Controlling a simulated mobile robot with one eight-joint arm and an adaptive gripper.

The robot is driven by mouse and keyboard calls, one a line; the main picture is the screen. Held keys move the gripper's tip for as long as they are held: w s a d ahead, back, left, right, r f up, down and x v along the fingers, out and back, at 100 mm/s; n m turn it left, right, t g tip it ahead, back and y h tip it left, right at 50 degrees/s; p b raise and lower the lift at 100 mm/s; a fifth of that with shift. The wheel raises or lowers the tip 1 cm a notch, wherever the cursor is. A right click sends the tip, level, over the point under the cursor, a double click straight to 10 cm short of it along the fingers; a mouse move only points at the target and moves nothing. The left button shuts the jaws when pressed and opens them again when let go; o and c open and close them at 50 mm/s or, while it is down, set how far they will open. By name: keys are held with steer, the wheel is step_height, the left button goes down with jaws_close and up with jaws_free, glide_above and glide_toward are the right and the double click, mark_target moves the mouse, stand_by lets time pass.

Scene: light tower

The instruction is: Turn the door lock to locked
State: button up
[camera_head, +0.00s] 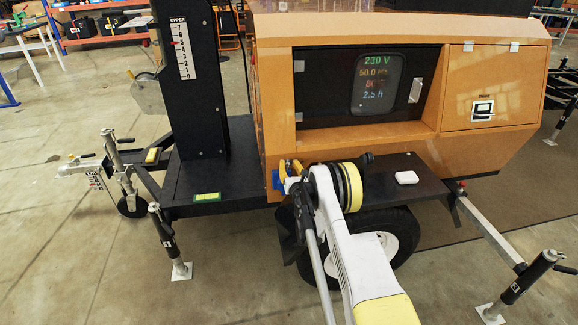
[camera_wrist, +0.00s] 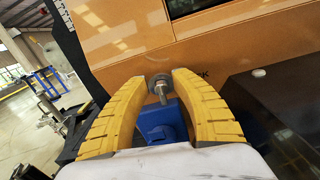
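A small round grey metal lock fitting (camera_wrist: 161,84) with a narrow piece sticking out sits low on the orange housing in the wrist view. Partly readable dark lettering ending in "CK" is printed to its right. My gripper (camera_wrist: 161,78) has two yellow ridged fingers, apart, one on each side of the fitting; I cannot tell whether they touch it. A blue part (camera_wrist: 163,122) shows below the fitting, between the fingers. In the head view my gripper (camera_head: 287,168) is at the housing's lower left edge, and my arm hides the fitting.
The orange housing (camera_head: 350,22) has a recessed display (camera_head: 376,82) and a closed right-hand panel (camera_head: 490,85). A black ledge (camera_head: 425,180) below carries a small white object (camera_head: 406,177). A black mast (camera_head: 188,90) stands left of my gripper. Open floor lies at the front left.

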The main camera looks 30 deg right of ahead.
steer(key=v, duration=0.7)
steer(key=shift+s, duration=0.2)
steer(key=shift+a, duration=0.1)
